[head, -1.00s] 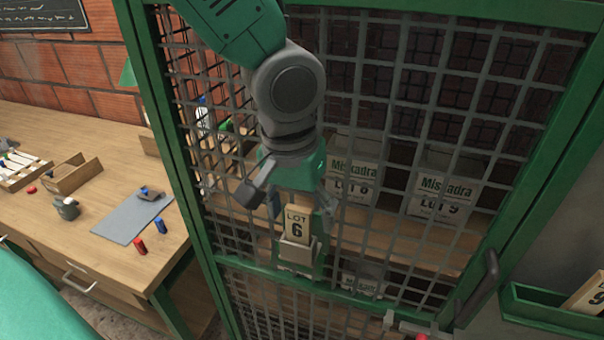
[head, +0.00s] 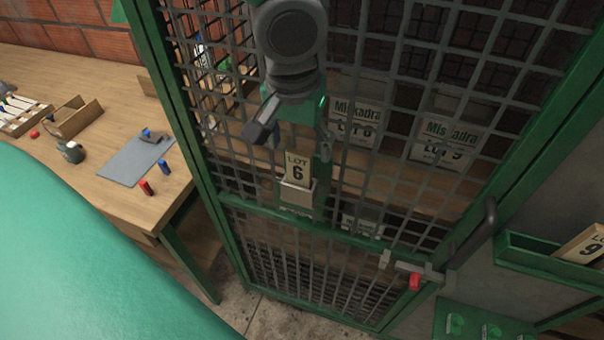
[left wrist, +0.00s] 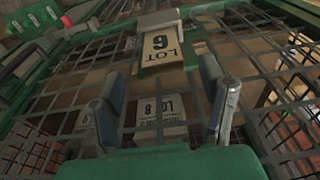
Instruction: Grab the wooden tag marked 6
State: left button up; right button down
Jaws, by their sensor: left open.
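The wooden tag marked 6 (head: 297,169) stands upright in a small holder (head: 296,192) on the front of the green-framed mesh door. It also shows in the left wrist view (left wrist: 161,47), upside down, beyond and between my fingertips. My left gripper (head: 292,138) is open and empty, just above the tag in the head view. In the left wrist view its two fingers (left wrist: 164,98) are spread wide and apart from the tag. My right gripper is not in view.
The mesh door (head: 375,240) has a handle (head: 474,232) and a red-tipped latch (head: 415,281) at its right. Boxes marked Miskadra (head: 445,143) stand behind the mesh. A wooden workbench (head: 95,195) is at the left. A green tray (head: 545,258) holding another tag is at the right.

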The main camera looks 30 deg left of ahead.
aim_at(300, 152)
pick_arm(q)
jog(key=f, duration=0.4)
jog(key=shift+w+a+f, duration=0.1)
jog(key=shift+w+a, duration=0.2)
jog(key=shift+w, duration=0.05)
jog(key=shift+s, duration=0.1)
jog(key=c, duration=0.5)
jog(key=shift+d, duration=0.15)
jog(key=c, duration=0.7)
